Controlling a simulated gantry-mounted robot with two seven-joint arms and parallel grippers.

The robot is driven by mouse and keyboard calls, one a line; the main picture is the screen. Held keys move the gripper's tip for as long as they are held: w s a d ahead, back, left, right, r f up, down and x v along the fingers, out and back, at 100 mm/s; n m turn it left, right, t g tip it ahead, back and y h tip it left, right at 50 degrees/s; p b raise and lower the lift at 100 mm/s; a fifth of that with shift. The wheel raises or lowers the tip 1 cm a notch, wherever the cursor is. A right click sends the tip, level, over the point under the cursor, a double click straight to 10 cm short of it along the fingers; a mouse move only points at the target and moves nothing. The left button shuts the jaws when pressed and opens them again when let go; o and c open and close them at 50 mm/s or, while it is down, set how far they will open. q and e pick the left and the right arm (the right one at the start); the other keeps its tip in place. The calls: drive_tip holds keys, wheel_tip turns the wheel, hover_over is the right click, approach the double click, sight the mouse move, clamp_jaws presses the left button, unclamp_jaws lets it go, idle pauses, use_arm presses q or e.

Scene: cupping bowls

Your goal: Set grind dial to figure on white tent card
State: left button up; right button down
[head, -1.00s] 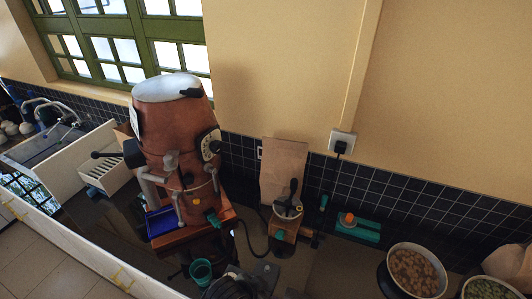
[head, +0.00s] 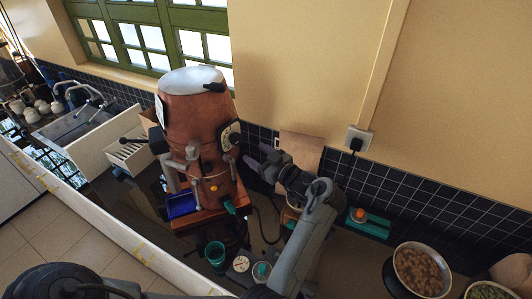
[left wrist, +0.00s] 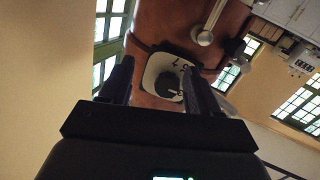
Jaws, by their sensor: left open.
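The grind dial (head: 229,135) is a pale plate with a dark round knob on the right side of the copper-brown grinder (head: 190,115). My left gripper (head: 260,159) is open and empty, to the right of the dial and apart from it. In the left wrist view the dial (left wrist: 166,76) shows beyond and between the two open fingers (left wrist: 160,85); its marks are too small to read surely. A white card-like panel (head: 160,111) shows at the grinder's left edge; no figure on it is readable. My right gripper is not in view.
A teal cup (head: 215,255) and two small round containers stand in front of the grinder. A brown board (head: 301,148) leans on the tiled wall behind my left arm. A bowl of brown pieces (head: 421,271) is at the right. A blue tray (head: 181,204) lies below the grinder.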

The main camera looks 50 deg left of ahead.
sight(239, 141)
use_arm(q)
drive_tip(key=d+r+g+p, duration=0.1)
drive_tip(key=d+r+g, duration=0.2)
drive_tip(key=r+g, duration=0.1)
drive_tip(key=p+x, duration=0.4)
drive_tip(key=x, duration=0.4)
drive_tip(key=shift+s+r, duration=0.2)
drive_tip(key=shift+f+t, duration=0.15)
drive_tip(key=shift+t, duration=0.25)
drive_tip(key=shift+c, duration=1)
drive_tip(key=shift+d, duration=0.1)
drive_tip(key=c, duration=0.4)
drive_tip(key=n, duration=0.6)
drive_tip(key=shift+n, duration=0.4)
drive_tip(key=n, duration=0.5)
drive_tip(key=o, duration=0.8)
